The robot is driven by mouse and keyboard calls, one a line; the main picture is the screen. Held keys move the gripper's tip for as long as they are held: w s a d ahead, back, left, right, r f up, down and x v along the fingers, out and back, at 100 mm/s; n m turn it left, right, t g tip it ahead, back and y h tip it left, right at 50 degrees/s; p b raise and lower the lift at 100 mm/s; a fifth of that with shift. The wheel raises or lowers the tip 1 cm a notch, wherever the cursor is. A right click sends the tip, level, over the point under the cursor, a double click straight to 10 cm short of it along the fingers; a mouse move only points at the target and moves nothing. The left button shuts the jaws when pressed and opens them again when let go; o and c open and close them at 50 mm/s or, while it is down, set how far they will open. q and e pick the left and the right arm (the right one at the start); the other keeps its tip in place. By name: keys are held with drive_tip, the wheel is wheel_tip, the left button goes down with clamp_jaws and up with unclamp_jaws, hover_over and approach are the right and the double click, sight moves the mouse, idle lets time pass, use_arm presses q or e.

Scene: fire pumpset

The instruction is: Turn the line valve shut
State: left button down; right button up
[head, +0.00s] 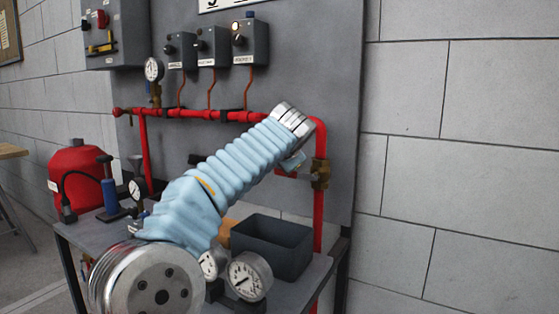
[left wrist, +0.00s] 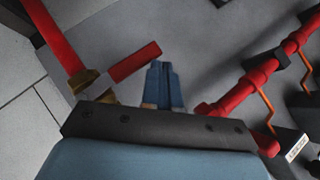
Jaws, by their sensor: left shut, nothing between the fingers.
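The line valve has a brass body (head: 320,174) on the red vertical pipe at the right of the panel. Its red lever (head: 285,173) points left, across the pipe, and is partly hidden by my left arm in the head view. In the left wrist view the red lever (left wrist: 135,62) and brass body (left wrist: 90,84) lie left of my left gripper (left wrist: 165,66). Its blue fingers are shut together and empty, close beside the lever's free end; I cannot tell if they touch it. My right gripper is not in view.
A red horizontal pipe (head: 190,113) runs along the grey panel under several control boxes. A dark open bin (head: 272,245) and a pressure gauge (head: 249,276) stand on the bench below my arm. A red tank (head: 78,172) is at the left.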

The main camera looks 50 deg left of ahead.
use_arm(q)
drive_tip(key=s+r+p, duration=0.1)
drive_tip(key=s+r, duration=0.1)
drive_tip(key=r, duration=0.1)
drive_tip(key=s+d+r+p, duration=0.1)
drive_tip(key=s+r, duration=0.1)
drive_tip(key=r, duration=0.2)
drive_tip(key=s+d+r+p, duration=0.1)
drive_tip(key=s+r, duration=0.1)
drive_tip(key=r, duration=0.2)
drive_tip(key=shift+s+d+r, duration=0.15)
drive_tip(key=shift+s+d, duration=0.1)
drive_tip(key=shift+s, duration=0.15)
